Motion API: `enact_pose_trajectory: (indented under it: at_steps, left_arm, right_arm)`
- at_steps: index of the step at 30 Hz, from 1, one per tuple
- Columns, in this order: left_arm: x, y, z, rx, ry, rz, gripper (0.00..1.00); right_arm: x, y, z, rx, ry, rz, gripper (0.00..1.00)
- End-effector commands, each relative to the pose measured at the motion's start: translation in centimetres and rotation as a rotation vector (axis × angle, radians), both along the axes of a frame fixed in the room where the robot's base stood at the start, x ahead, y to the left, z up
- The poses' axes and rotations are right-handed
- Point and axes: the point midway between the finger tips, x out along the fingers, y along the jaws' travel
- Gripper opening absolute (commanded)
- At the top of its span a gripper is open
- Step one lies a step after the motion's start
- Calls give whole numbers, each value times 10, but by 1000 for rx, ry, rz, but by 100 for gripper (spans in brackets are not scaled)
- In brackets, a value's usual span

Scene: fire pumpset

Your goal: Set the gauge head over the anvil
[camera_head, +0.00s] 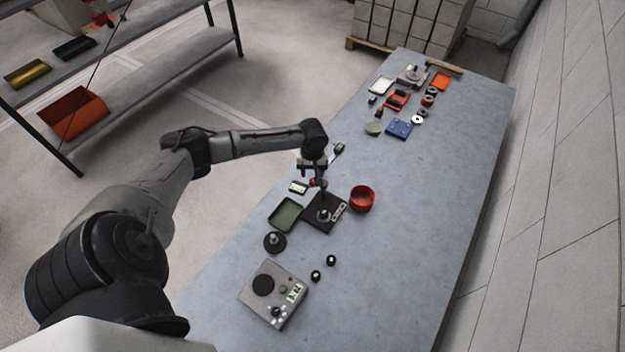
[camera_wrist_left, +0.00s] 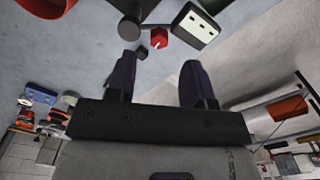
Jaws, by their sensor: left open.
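A black square stand plate (camera_head: 314,222) lies on the bench, with a pale round piece (camera_head: 323,214), probably the anvil, on it. A small red part (camera_head: 312,182), possibly on the gauge head, shows above the plate's far side. The wrist view shows this red part (camera_wrist_left: 158,38) beside a dark cylindrical piece (camera_wrist_left: 130,28) and a dark bar. My left gripper (camera_head: 319,184) is over the plate's far edge. In the wrist view its two fingers (camera_wrist_left: 158,70) are apart with nothing between them; the red part lies beyond the tips. My right gripper is out of view.
A red bowl (camera_head: 362,199) is right of the plate, a green tray (camera_head: 286,214) left, and a white block (camera_head: 298,187) behind. A grey control box (camera_head: 273,294) and a black round piece (camera_head: 275,242) are nearer. The bench's right side is clear.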

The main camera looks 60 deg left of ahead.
Motion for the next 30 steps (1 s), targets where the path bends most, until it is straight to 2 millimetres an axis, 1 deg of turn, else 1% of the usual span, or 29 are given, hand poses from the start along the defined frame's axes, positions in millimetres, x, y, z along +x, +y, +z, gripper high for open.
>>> enact_pose_trajectory:
  at_steps: [1, 6, 12, 17, 25, 26, 30]
  left_arm:
    - [0, 0, -10, -2, 1, 1, 48]
    - [0, 0, -33, -1, 0, 1, 48]
    - [1, 0, -49, -1, -1, 0, 48]
    - [0, 0, -54, 0, -1, 0, 48]
    - [0, 0, -55, 0, -1, -1, 48]
    - [0, 0, -55, 0, -1, -1, 46]
    - [0, 0, -54, -1, -1, -1, 33]
  right_arm:
    - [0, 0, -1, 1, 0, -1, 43]
    - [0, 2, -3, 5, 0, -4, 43]
    - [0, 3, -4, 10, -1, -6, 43]
    - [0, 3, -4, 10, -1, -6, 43]
    - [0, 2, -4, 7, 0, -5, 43]
    - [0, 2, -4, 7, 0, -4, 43]
    - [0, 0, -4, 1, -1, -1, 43]
